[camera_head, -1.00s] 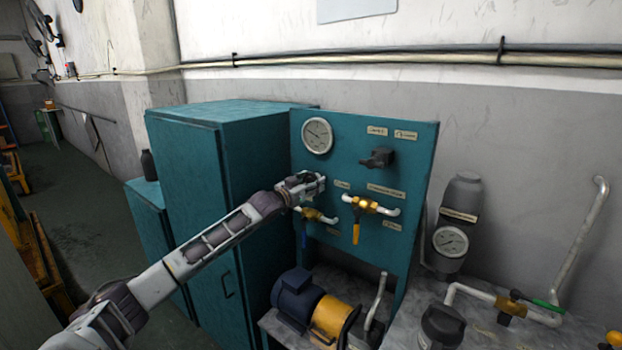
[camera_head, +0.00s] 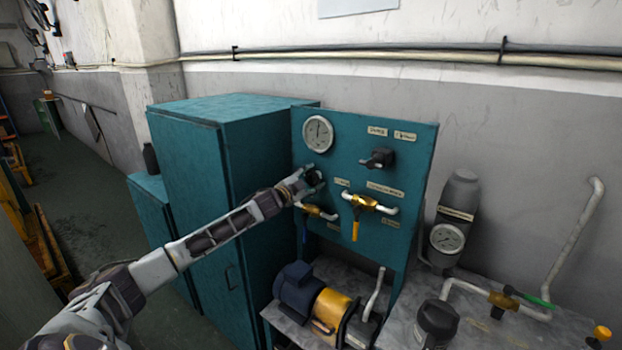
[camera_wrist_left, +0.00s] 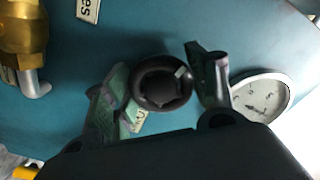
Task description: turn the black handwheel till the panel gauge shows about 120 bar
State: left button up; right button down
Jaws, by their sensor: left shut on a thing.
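The black handwheel (camera_wrist_left: 163,84) sits between the two fingers of my left gripper (camera_wrist_left: 165,90) in the left wrist view. The left gripper is shut on it. In the head view the left gripper (camera_head: 306,180) reaches the teal panel (camera_head: 345,240) just below the gauge and largely covers the handwheel (camera_head: 315,177). The round white panel gauge (camera_head: 318,133) is at the panel's upper left; its needle points roughly upward, but the figures are too small to read. The gauge also shows at the right in the left wrist view (camera_wrist_left: 262,96). My right gripper is not in view.
A teal cabinet (camera_head: 190,150) stands to the left. A blue and yellow motor (camera_head: 298,288) is below. A second gauge (camera_head: 447,237) is at right.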

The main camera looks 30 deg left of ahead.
pick_arm(q)
jog(key=shift+m, duration=0.3)
jog(key=o, duration=1)
jog(key=shift+s, duration=0.1)
